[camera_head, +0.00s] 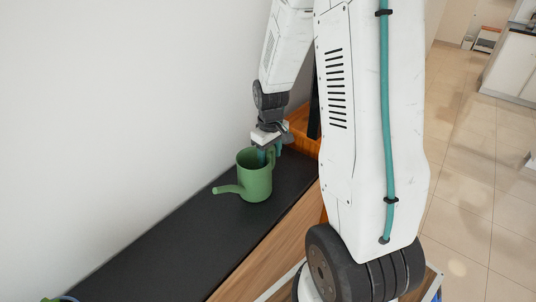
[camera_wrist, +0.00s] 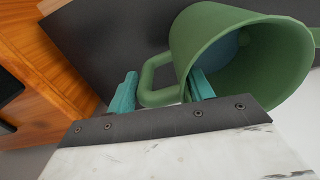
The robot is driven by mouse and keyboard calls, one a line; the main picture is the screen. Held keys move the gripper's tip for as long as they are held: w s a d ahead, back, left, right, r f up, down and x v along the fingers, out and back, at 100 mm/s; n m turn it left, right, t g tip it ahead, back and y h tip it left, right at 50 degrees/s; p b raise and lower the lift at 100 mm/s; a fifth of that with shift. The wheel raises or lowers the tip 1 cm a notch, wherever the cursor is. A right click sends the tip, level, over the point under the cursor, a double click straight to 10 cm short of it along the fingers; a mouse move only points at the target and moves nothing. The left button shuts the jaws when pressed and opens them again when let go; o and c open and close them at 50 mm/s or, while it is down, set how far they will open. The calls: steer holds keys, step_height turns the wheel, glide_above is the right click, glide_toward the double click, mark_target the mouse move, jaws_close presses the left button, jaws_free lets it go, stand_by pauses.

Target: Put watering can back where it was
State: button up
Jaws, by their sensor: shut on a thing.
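The green watering can (camera_head: 256,182) is upright over the black bench top, with its spout pointing left. In the wrist view the can (camera_wrist: 255,60) shows its open mouth, and its looped handle lies between my teal fingers. My gripper (camera_head: 268,152) comes down from above at the can's back right side and is shut on the can. In the wrist view my gripper (camera_wrist: 162,90) has one finger inside the rim and the other outside the handle. I cannot tell whether the can's base touches the bench.
A partly cut-off object (camera_head: 60,299) sits at the bottom left edge. An orange wooden piece (camera_head: 304,132) stands behind the can. Tiled floor (camera_head: 470,190) is open at right.

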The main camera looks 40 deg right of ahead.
steer(key=shift+f, duration=0.2)
steer(key=o, duration=1.5)
steer(key=shift+o, duration=0.2)
step_height(320, 180, up, 12)
steer(key=shift+s+f, duration=0.1)
steer(key=s+a+r, duration=0.8)
steer(key=a, duration=0.1)
steer(key=s+a+r, duration=0.1)
steer(key=s+a, duration=0.3)
steer(key=s, duration=0.2)
steer(key=s+a+r+m+t, duration=0.1)
steer(key=s+a+r, duration=0.1)
steer(key=s, duration=0.5)
steer(key=shift+a+r, duration=0.2)
steer(key=shift+a, duration=0.65)
steer(key=shift+s, duration=0.1)
